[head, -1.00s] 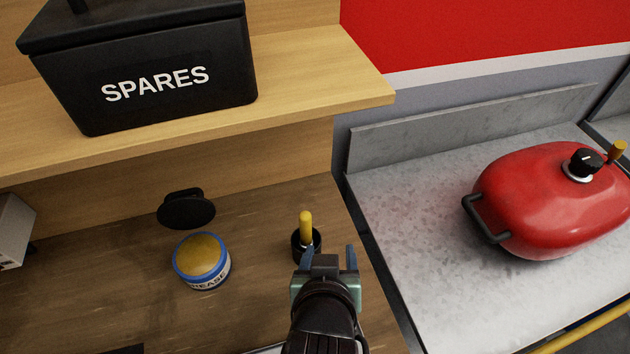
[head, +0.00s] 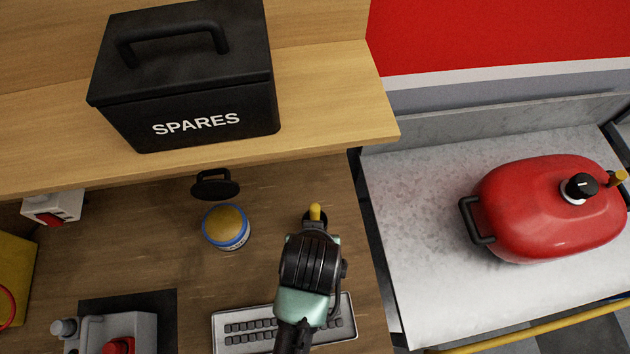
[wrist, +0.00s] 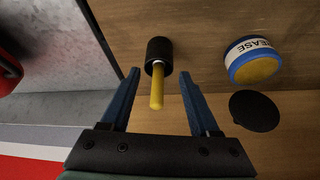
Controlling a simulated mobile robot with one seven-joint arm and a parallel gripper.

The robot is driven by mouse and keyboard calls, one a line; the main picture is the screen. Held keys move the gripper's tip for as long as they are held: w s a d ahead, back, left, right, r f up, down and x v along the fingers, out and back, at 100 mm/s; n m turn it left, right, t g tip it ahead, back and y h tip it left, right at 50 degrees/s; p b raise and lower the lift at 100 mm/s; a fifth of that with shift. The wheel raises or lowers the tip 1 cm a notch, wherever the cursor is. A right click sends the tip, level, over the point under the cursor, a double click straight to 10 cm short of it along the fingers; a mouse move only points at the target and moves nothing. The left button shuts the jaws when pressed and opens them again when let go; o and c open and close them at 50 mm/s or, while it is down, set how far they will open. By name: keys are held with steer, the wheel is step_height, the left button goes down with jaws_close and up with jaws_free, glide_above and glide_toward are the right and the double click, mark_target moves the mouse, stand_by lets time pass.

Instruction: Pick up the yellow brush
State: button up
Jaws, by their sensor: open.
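The yellow brush (head: 315,211) stands in a black cup on the wooden bench, near its right edge. In the wrist view its yellow handle (wrist: 157,87) sticks out of the black cup (wrist: 158,52). My gripper (wrist: 155,82) is open, with one blue finger on each side of the handle. The handle shows between the fingertips, and I see no contact. In the head view my arm and wrist hide the gripper's fingers and most of the cup.
A grease tin (head: 226,228) stands left of the brush, with a black round object (head: 215,185) behind it. A shelf above holds the SPARES box (head: 190,85). A tray (head: 240,333) lies in front. A red can (head: 530,210) sits on the metal bench at right.

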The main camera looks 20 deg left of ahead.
mark_target(314, 211)
steer(key=w, duration=0.1)
steer(key=w+a, duration=0.1)
steer(key=w, duration=0.1)
steer(key=w+a+p, duration=0.1)
steer(key=w, duration=0.1)
steer(key=shift+w+a, duration=0.1)
steer(key=shift+p+x, duration=0.3)
steer(key=shift+x, duration=2.25)
steer(key=shift+w, duration=0.15)
jaws_close()
